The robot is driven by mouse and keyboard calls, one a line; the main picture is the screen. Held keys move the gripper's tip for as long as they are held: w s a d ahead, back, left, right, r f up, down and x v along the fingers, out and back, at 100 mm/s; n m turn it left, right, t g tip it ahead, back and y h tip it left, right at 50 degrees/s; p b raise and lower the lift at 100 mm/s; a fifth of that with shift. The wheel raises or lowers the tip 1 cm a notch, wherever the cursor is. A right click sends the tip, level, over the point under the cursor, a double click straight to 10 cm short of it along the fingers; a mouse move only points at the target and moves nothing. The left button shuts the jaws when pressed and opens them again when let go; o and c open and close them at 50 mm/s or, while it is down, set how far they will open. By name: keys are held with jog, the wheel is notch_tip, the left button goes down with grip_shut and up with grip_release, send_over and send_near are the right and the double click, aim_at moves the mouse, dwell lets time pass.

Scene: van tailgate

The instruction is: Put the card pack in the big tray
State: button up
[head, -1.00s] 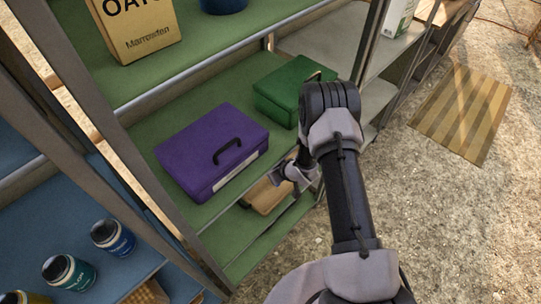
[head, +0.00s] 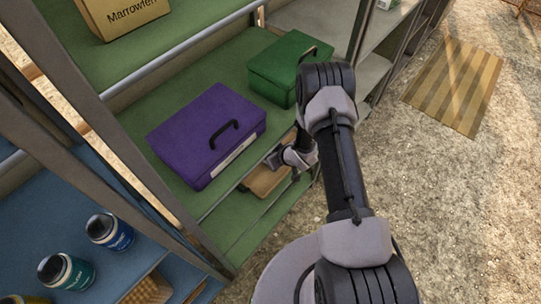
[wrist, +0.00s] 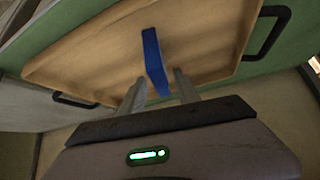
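The big tray is a light wooden tray with black handles; it fills much of the upper wrist view (wrist: 85,68). Part of it shows in the head view (head: 262,184) on the low green shelf, below the purple box. The blue card pack (wrist: 154,58) appears narrow, edge-on, against the tray floor in the wrist view. My gripper (wrist: 159,76) has its fingers apart on either side of the pack's near end, with gaps visible. In the head view my gripper (head: 284,168) is at the tray's edge, and the pack is hidden.
A purple cash box (head: 200,140) and a green box (head: 285,70) stand on the green shelf above the tray. Dark jars (head: 108,232) stand on the blue shelf at lower left. A striped mat (head: 455,85) lies on open gravel at right.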

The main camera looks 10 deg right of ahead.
jog(key=shift+r, duration=0.25)
jog(key=p+v, duration=0.5)
jog(key=v, duration=0.7)
jog(key=shift+s+f, duration=0.1)
jog(key=shift+f, duration=0.05)
